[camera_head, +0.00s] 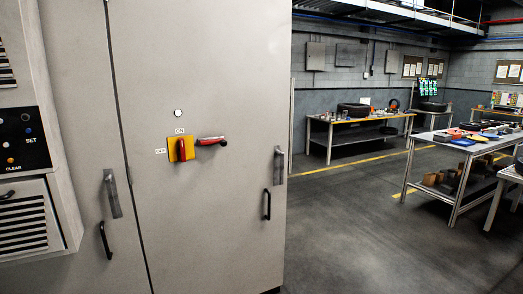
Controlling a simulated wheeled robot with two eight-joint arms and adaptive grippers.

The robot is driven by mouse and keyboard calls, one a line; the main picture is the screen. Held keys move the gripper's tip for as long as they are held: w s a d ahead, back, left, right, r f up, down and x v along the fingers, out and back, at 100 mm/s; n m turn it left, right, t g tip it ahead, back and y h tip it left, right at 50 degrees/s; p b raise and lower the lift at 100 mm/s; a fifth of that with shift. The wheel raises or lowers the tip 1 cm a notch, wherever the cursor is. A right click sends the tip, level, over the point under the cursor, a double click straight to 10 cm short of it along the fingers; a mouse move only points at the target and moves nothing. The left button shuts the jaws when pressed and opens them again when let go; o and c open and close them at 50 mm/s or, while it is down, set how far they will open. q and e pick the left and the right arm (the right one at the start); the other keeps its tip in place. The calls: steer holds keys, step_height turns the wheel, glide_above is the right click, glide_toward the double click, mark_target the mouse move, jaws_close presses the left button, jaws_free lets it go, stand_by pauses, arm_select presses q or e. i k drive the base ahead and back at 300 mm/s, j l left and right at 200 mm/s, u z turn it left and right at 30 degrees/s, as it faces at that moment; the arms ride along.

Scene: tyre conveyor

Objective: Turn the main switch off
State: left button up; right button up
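The main switch (181,149) is a red rotary handle on a yellow plate, mounted on a grey cabinet door. Its red handle stands upright, pointing up toward the "ON" label (180,131). The "OFF" label (160,151) is to the left of the plate. A red-handled lever (210,141) sticks out just right of the plate. Neither of my grippers shows in the head view.
The grey cabinet (225,220) has door handles (113,193) and (279,165) as well as black pulls. A control panel (22,140) with buttons is at the left. Workbenches (361,120) stand at the back right. The floor (350,235) right of the cabinet is clear.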

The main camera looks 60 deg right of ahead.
mark_target(181, 149)
steer(key=z, duration=1.65)
steer(key=i+l+z, duration=0.1)
steer(key=i+z, duration=0.2)
steer(key=i, duration=0.4)
